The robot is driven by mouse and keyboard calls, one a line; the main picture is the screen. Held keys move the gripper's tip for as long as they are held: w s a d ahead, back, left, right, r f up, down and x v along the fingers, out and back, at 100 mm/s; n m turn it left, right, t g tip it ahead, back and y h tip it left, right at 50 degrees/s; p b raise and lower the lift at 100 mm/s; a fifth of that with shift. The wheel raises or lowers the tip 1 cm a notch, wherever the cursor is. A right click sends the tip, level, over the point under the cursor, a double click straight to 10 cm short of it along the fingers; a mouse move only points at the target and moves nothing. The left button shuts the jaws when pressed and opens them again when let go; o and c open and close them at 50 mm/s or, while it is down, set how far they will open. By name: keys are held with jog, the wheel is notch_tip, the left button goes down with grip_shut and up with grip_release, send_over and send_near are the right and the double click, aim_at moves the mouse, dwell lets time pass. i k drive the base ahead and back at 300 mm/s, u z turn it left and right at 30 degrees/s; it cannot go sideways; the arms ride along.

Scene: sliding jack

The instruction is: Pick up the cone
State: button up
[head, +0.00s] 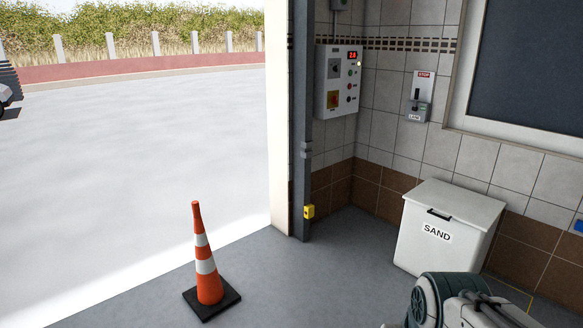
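An orange cone (207,266) with two white bands and a black square base stands upright on the grey floor, left of centre in the head view. It is near the edge where the grey floor meets the bright ground outside. Part of my arm shows at the bottom right, in front of the sand bin and well to the right of the cone. My gripper cannot be made out in this view. Nothing touches the cone.
A white bin marked SAND (447,228) stands against the tiled wall at right. A dark post (301,130) with a yellow box (309,211) rises beside the opening. A control panel (338,82) and a lever switch (419,97) hang on the wall. Floor between cone and bin is clear.

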aim_at(213, 294)
jog(key=u, duration=0.25)
jog(key=i, duration=2.05)
jog(key=u, duration=0.85)
jog(key=i, duration=1.95)
jog(key=u, duration=0.5)
